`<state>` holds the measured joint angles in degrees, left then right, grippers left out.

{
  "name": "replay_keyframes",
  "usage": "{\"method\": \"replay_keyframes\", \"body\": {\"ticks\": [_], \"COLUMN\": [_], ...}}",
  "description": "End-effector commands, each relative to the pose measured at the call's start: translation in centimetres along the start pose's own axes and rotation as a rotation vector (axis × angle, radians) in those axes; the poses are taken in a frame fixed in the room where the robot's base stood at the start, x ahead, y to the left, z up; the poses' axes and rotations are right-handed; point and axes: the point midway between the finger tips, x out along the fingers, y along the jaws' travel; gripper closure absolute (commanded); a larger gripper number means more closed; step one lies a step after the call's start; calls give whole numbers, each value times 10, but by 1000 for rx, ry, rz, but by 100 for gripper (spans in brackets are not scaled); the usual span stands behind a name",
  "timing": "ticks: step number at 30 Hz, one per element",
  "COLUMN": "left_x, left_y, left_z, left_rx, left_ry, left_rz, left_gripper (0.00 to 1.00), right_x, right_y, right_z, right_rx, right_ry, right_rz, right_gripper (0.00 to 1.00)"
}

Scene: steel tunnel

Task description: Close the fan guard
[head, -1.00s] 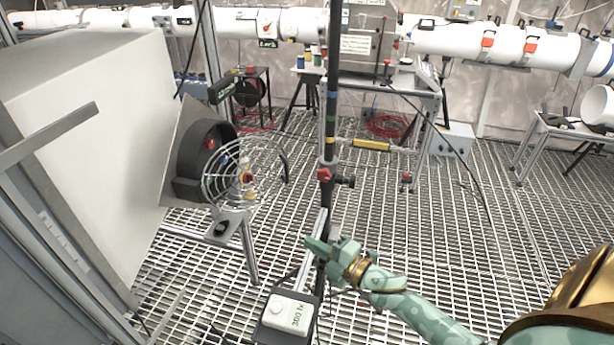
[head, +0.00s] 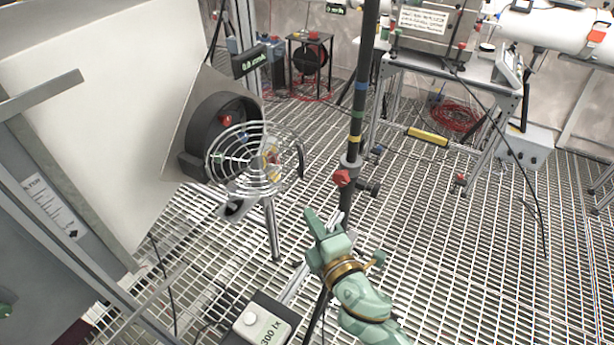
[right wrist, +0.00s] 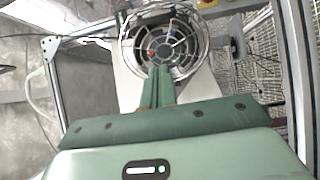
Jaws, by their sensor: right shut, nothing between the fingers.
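The fan (head: 213,118) is a black round housing on the sloped end of a large pale box in the head view. Its round wire guard (head: 240,146) stands out from the housing at an angle, with a gap between them, so it looks open. A dark curved handle (head: 300,160) sits at the guard's right edge. My green right gripper (head: 314,217) is shut and empty, below and right of the guard, apart from it. In the right wrist view, its fingers (right wrist: 158,78) point toward the fan (right wrist: 163,45), with guard wire around it. My left gripper is not in view.
A dark upright pole (head: 357,120) with a red knob stands right of the guard, close behind my right gripper. A box marked 300 lx (head: 262,325) is below. A table with equipment (head: 455,70) stands behind. The grated floor at right is mostly clear.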

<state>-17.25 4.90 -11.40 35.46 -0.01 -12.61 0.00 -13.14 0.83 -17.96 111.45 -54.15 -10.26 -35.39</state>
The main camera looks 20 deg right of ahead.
Motion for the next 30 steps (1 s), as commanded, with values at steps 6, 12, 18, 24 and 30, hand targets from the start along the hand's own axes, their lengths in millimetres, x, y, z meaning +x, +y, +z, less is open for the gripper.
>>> {"method": "replay_keyframes", "body": {"ticks": [6,12,18,24,30], "left_x": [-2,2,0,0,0], "left_y": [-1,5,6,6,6], "left_z": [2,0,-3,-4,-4], "left_rx": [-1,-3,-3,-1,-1], "left_ry": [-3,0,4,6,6], "left_rz": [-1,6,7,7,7], "left_gripper": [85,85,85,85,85], "right_x": [44,86,107,114,114], "right_y": [1,0,0,0,0], "right_z": [0,0,20,28,29], "right_rx": [-2,0,-1,1,1], "right_ry": [1,1,1,1,1], "right_rz": [3,2,0,0,0], "right_gripper": [100,100,100,100,100]}}
